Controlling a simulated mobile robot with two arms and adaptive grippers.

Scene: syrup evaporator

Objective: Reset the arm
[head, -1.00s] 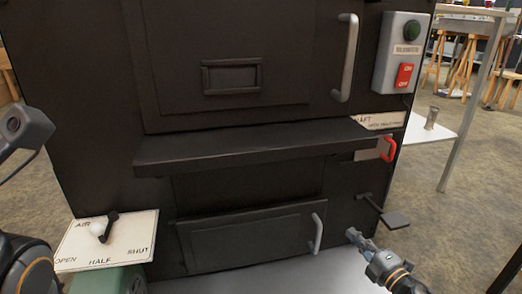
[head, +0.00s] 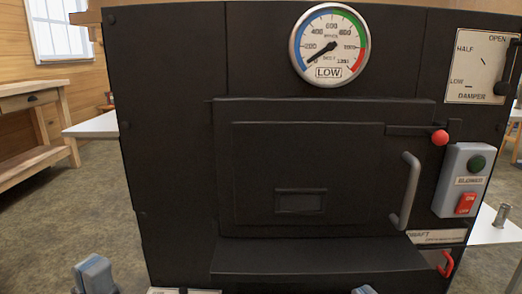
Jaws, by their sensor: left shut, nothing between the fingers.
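My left gripper (head: 95,275) shows at the bottom left of the head view, upright in front of the black evaporator's lower left side. It is shut, with nothing held and nothing touching it. Only a small grey tip of my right gripper (head: 365,290) shows at the bottom edge, right of the middle; whether it is open or shut cannot be seen. The rest of both arms is out of the picture.
The black evaporator front (head: 170,150) fills the middle, with a dial gauge (head: 330,45), a door handle (head: 405,190), a red-knobbed latch (head: 440,138), a switch box (head: 462,180) and a damper plate (head: 480,65). A shelf ledge (head: 320,256) juts out low. A wooden bench (head: 35,130) stands at left.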

